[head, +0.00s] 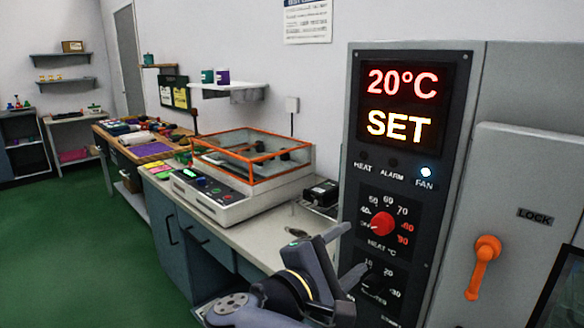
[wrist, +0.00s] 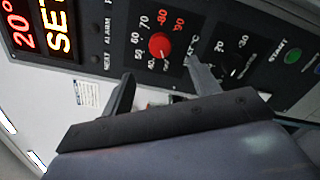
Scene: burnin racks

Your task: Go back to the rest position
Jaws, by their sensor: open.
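My gripper (head: 341,255) is in front of the lower part of the oven's control panel (head: 352,150) in the head view. In the wrist view my gripper (wrist: 160,88) has its two fingers spread apart with nothing between them. Past the fingers are the red heat knob (wrist: 160,46) and a dark knob (wrist: 230,66), which my gripper partly covers. The heat knob (head: 382,223) also shows in the head view, above my gripper. I cannot tell whether a finger touches the panel.
An orange door handle (head: 484,266) is at the right. A bench (head: 262,238) carries an orange-framed machine (head: 250,155). Green floor (head: 75,240) is clear at the left.

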